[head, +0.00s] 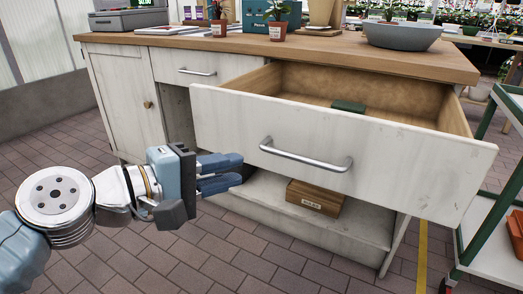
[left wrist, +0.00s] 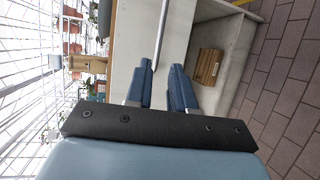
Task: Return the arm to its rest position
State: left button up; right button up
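My left arm comes in from the left in the head view, and my left gripper (head: 222,172) is beside the front of the pulled-out drawer (head: 340,150), left of its silver handle (head: 305,157). The fingers have a gap between them, and nothing is seen in it. In the left wrist view the two blue fingers of my left gripper (left wrist: 160,88) stand apart, with the handle bar (left wrist: 161,35) beyond them. The drawer is open, with a dark green item (head: 348,107) inside. My right gripper is not in view.
The counter top (head: 300,48) holds small potted plants, a grey bowl (head: 402,35) and a grey cash box (head: 130,18). A wooden box (head: 315,197) sits on the shelf below the drawer. A green-framed cart (head: 490,190) stands close on the right. The brick floor (head: 110,250) in front is clear.

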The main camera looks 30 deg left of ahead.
pick_arm(q)
jog(key=shift+w, duration=0.1)
jog(key=w+f+m+g+y+p, duration=0.1)
jog(key=w+f+g+y+p, duration=0.2)
jog(key=w+f, duration=0.85)
jog(key=w+d+f+m+g+p, duration=0.1)
jog(key=w+f+m+g, duration=0.15)
jog(key=f, duration=0.65)
jog(key=w+d+f+m+g+p, duration=0.1)
jog(key=f+g, duration=0.2)
jog(key=f, duration=0.5)
jog(key=s+d+f+m+g+p, duration=0.1)
jog(key=s+d+f+m, duration=0.1)
jog(key=f, duration=0.6)
jog(key=s+d+f+m+g+p, duration=0.1)
jog(key=s+d+f+m+g, duration=0.1)
jog(key=s+f, duration=0.5)
jog(key=s+d+f+m+g+p, duration=0.1)
jog(key=s+d+f+m+g, duration=0.1)
jog(key=s+d+f, duration=0.3)
notch_tip(320, 180, down, 4)
jog(key=shift+d+r+m+h, duration=0.2)
jog(key=shift+m+h, duration=0.1)
jog(key=shift+m, duration=0.55)
jog(key=shift+w+r, duration=0.1)
jog(key=shift+r, duration=0.05)
